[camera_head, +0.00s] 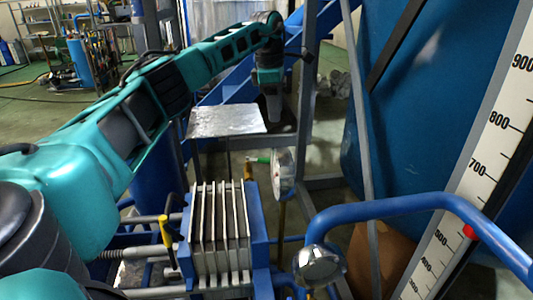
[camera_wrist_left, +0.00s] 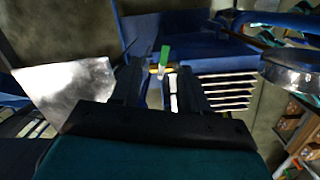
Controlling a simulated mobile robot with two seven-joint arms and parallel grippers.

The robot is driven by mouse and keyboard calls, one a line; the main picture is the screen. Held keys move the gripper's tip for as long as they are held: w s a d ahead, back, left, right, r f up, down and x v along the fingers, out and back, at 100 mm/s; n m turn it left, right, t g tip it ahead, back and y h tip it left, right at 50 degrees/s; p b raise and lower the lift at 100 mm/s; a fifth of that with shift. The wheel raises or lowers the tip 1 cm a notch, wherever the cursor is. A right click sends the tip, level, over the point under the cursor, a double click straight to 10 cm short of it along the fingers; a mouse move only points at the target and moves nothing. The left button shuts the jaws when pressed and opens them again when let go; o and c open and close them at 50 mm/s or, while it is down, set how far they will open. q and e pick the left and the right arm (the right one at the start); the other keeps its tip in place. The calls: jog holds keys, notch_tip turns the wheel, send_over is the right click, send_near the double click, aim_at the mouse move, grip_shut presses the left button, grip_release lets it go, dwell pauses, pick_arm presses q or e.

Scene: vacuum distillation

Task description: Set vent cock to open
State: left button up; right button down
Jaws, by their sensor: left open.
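A small cock with a green handle (camera_head: 260,160) sits on a brass fitting behind the finned block, left of a round gauge. No label shows whether this is the vent cock. My left gripper (camera_head: 272,112) hangs fingers down, above and beyond the green handle, apart from it. In the left wrist view the green handle (camera_wrist_left: 164,56) shows in the gap between the dark fingers of my left gripper (camera_wrist_left: 160,74), farther off than the fingertips. The gripper is open and empty. A yellow lever (camera_head: 166,231) stands upright left of the finned block. My right gripper is out of view.
A silver plate (camera_head: 227,121) lies close left of my gripper. The finned block (camera_head: 220,235), round gauge (camera_head: 285,172) and grey upright post (camera_head: 306,90) crowd the cock. A blue pipe (camera_head: 400,203) and numbered scale (camera_head: 480,160) stand at the right, before a large blue tank (camera_head: 420,120).

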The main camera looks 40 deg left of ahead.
aim_at(266, 159)
pick_arm(q)
jog(key=shift+g+y, duration=0.4)
jog(key=shift+g, duration=0.2)
jog(key=f, duration=0.4)
jog(key=s+f+b, duration=0.1)
jog(key=f, duration=0.4)
jog(key=s+a+f, duration=0.1)
jog(key=f, duration=0.3)
jog(key=shift+a+f, duration=0.1)
jog(key=shift+f, duration=0.05)
grip_shut()
